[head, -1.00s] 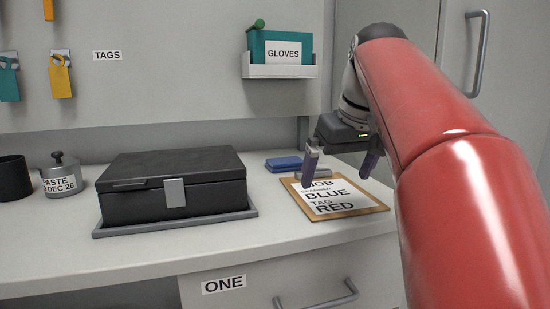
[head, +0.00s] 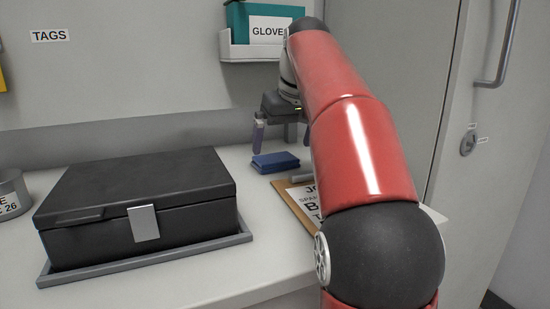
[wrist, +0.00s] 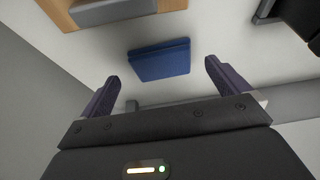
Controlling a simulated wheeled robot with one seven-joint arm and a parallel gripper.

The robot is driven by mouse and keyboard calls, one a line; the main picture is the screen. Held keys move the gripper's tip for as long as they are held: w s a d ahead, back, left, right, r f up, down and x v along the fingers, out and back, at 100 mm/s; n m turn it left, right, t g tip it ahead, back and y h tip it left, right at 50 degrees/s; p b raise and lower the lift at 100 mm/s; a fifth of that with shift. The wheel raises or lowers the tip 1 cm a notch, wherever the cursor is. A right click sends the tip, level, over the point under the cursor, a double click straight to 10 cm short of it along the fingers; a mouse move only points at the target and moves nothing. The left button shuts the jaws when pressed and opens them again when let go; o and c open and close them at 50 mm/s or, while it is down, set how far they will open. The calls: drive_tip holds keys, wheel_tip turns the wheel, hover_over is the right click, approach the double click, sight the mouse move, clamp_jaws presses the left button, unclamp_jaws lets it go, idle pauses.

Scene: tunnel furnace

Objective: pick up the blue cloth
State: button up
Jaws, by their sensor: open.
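The blue cloth (head: 275,161) is a flat folded pad on the counter, behind the clipboard and to the right of the black box. It also shows in the wrist view (wrist: 159,60), lying beyond the fingertips and roughly between them. My gripper (head: 281,138) is open and empty, with its fingers above and close to the cloth. In the wrist view my gripper's two dark fingers (wrist: 160,74) are spread wide, and the cloth is apart from both. In the head view my red arm hides part of the gripper.
A clipboard (head: 292,204) lies in front of the cloth, partly behind my arm. A black box (head: 140,200) sits on a grey tray (head: 150,262) at left. A holder labelled gloves (head: 252,50) hangs on the wall above. The counter between box and cloth is clear.

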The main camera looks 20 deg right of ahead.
sight(276, 158)
drive_tip(key=shift+w, duration=1.1)
drive_tip(key=b+x, duration=0.1)
drive_tip(key=x, duration=0.4)
drive_tip(key=shift+c, duration=0.4)
drive_tip(key=c, duration=0.6)
drive_tip(key=shift+s+r, duration=0.1)
